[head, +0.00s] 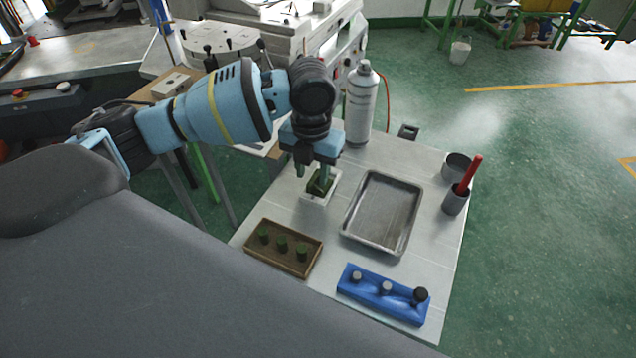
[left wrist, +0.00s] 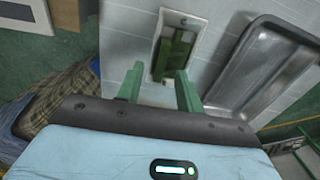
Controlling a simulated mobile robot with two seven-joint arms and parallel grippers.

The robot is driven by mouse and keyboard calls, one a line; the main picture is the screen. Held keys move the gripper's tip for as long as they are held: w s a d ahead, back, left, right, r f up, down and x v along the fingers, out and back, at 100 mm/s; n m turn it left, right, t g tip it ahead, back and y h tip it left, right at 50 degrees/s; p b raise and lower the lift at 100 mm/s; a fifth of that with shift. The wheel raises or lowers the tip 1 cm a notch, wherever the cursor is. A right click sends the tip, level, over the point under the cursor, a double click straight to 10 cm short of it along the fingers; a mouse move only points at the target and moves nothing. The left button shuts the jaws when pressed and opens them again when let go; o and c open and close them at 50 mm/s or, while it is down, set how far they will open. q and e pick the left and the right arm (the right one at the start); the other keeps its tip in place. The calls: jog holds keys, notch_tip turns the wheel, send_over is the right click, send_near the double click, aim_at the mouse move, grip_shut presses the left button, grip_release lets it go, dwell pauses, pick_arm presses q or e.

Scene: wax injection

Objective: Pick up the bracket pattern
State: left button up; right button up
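The bracket pattern (head: 319,186) is a small dark green piece on a small white holder (head: 313,201) on the light table. In the left wrist view, the bracket pattern (left wrist: 178,46) shows as a green upright shape in the pale holder (left wrist: 193,22), beyond the fingertips. My left gripper (head: 313,172) points down just above it and hides part of it in the head view. In the left wrist view, my left gripper (left wrist: 157,73) has its two green fingers apart with nothing between them. My right gripper is not in view.
A metal tray (head: 347,228) lies right of the holder. A brown box (head: 283,270) with green pegs and a blue block (head: 376,305) with several knobs are nearer. A spray can (head: 361,105) stands behind. A grey cup (head: 455,203) holds a red-handled tool at right.

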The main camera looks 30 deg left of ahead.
pick_arm(q)
jog(key=shift+f, duration=0.85)
grip_shut()
jog(key=shift+r, duration=0.15)
